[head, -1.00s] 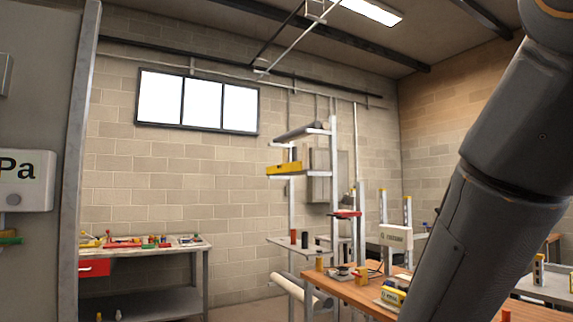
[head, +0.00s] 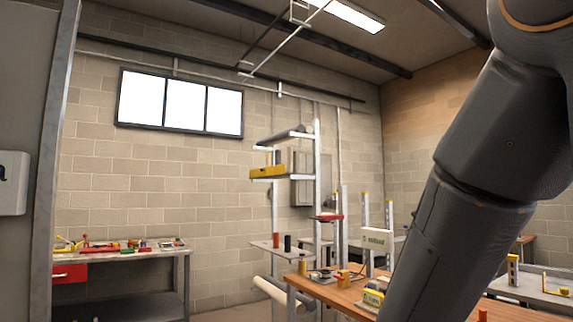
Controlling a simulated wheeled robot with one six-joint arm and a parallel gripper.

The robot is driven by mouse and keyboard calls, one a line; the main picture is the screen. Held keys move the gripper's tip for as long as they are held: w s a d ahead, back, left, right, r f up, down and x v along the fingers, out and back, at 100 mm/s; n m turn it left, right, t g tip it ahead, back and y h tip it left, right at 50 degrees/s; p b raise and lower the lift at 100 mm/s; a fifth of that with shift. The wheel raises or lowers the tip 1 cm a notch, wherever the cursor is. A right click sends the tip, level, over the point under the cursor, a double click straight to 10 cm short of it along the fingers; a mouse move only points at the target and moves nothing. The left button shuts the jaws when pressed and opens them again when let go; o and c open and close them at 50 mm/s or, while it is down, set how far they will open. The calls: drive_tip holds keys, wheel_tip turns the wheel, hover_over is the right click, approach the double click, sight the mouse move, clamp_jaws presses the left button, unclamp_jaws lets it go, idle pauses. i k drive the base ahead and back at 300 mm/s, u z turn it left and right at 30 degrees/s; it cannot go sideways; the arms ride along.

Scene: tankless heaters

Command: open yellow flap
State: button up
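No yellow flap can be made out clearly in the head view. A yellow level-like bar (head: 267,172) rests on a shelf of the upright rack. A small yellow and white box (head: 373,298) sits on the wooden table, partly hidden by my arm. My arm fills the right side of the head view, and my gripper is out of the picture.
A wooden table (head: 335,291) with several small items stands at the lower middle. A workbench (head: 130,252) with a red drawer (head: 69,273) is at the left. A grey panel edge (head: 55,150) with a white box (head: 12,183) is close at the far left.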

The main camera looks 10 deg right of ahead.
sight(279, 170)
drive_tip(key=u, duration=0.65)
drive_tip(key=i, duration=5.1)
drive_tip(key=z, duration=1.65)
